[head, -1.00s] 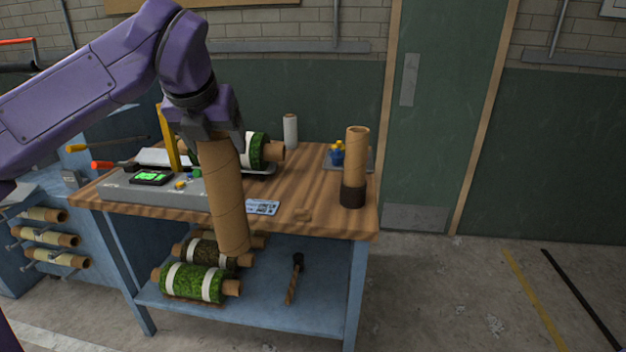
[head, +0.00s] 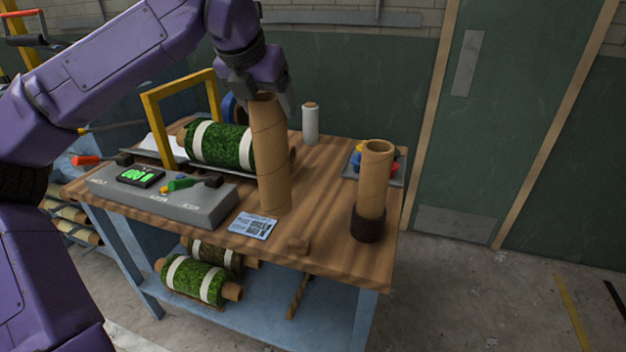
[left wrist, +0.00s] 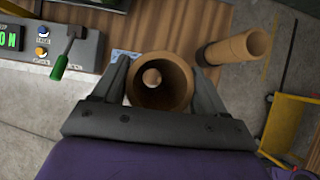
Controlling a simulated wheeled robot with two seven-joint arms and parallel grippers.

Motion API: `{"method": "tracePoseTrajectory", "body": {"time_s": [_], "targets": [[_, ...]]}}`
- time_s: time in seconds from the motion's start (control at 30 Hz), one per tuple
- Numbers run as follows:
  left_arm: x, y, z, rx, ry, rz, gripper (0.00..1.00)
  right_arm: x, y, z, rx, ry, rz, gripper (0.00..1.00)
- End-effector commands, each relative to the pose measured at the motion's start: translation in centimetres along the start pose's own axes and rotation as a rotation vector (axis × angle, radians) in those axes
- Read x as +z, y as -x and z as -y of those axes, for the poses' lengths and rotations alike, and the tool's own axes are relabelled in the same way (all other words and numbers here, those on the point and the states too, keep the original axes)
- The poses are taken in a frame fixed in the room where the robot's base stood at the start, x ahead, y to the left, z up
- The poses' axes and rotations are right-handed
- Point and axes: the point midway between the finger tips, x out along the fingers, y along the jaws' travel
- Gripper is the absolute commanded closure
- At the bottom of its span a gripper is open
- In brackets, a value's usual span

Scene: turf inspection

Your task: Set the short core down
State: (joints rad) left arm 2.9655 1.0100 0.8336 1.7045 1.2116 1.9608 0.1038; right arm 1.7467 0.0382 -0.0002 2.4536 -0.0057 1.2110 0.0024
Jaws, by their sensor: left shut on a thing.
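The held core (head: 270,160), a brown cardboard tube, is upright with a slight tilt over the wooden tabletop (head: 325,190). My left gripper (head: 265,100) is shut on its upper end from above. In the left wrist view, the core's open mouth (left wrist: 160,97) sits between the two fingers. Its lower end is at the tabletop behind the printed card; I cannot tell whether it touches. A second cardboard core (head: 373,185) stands upright in a dark cup (head: 367,224) at the right front corner, apart from the held one. My right gripper is not in view.
A grey control box (head: 205,207) and a green turf roll (head: 220,146) are left of the core. A white roll (head: 310,123) stands behind. Bare wood separates the two cores.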

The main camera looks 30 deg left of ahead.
Motion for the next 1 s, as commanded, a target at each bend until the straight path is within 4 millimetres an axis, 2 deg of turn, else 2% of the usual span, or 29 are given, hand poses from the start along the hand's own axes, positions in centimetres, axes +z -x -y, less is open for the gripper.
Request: {"method": "tracePoseTrajectory", "body": {"time_s": [0.1,0.23,0.3,0.4,0.63,0.73,1.0], "targets": [[2.5,-2.9,0.9,0.005,-0.004,-0.005,0.87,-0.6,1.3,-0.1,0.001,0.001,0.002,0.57],[4.9,-6.8,1.8,0.0,-0.007,-0.011,0.87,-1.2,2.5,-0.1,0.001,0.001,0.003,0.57],[5.0,-9.1,2.0,-0.002,-0.007,-0.01,0.87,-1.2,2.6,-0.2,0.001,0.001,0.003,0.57],[5.3,-11.5,2.2,-0.002,-0.006,-0.007,0.87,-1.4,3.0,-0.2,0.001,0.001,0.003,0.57],[5.6,-14.8,2.5,-0.002,-0.005,-0.006,0.87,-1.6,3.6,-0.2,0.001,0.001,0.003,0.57],[4.3,-16.4,2.4,-0.002,-0.005,-0.005,0.87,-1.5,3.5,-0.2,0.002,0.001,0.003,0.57],[3.9,-17.1,2.4,-0.002,-0.003,-0.001,0.87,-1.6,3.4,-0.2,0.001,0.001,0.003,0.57]]}}
